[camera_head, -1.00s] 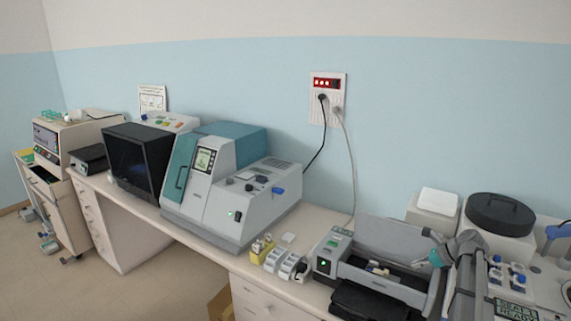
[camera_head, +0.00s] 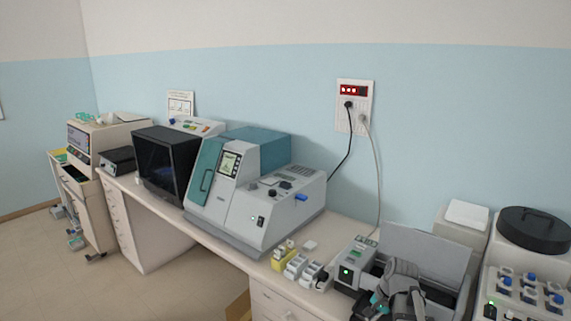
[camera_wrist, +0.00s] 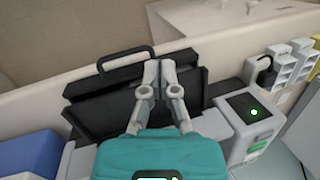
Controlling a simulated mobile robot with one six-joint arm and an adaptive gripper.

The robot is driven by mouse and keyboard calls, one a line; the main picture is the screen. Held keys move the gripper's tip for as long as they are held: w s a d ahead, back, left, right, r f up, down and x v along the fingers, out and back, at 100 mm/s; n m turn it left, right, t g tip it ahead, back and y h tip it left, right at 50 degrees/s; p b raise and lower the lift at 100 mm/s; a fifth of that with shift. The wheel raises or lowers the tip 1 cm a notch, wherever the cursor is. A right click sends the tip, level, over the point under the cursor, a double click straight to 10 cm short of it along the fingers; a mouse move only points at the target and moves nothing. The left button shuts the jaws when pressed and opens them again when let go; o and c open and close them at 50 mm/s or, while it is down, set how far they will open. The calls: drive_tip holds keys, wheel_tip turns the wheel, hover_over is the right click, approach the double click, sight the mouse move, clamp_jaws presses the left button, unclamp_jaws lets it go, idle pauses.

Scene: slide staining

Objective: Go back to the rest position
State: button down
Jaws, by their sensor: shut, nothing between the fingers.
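My gripper (camera_wrist: 158,70) shows in the wrist view with its two grey fingers closed together and nothing between them. It is above a dark box-like part with a black handle (camera_wrist: 125,58), on the front of a grey bench device. In the head view my arm is at the lower right, in front of the device with the raised grey lid (camera_head: 425,250). The fingertips are hard to make out there.
A control box with a green light (camera_head: 352,272) stands left of my arm, with small white and yellow holders (camera_head: 290,262) beyond it. A large grey and teal machine (camera_head: 260,200) stands further left. A panel with blue knobs (camera_head: 522,290) is at right.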

drive_tip(key=s+a+f+n+h, duration=0.1)
drive_tip(key=s+a+n+h, duration=0.2)
drive_tip(key=s+a+n, duration=0.4)
drive_tip(key=shift+s+a+f+n+g+b, duration=0.2)
drive_tip(key=shift+a+f+n+g+b, duration=0.3)
drive_tip(key=shift+n, duration=0.5)
drive_tip(key=shift+r, duration=0.15)
idle(0.4)
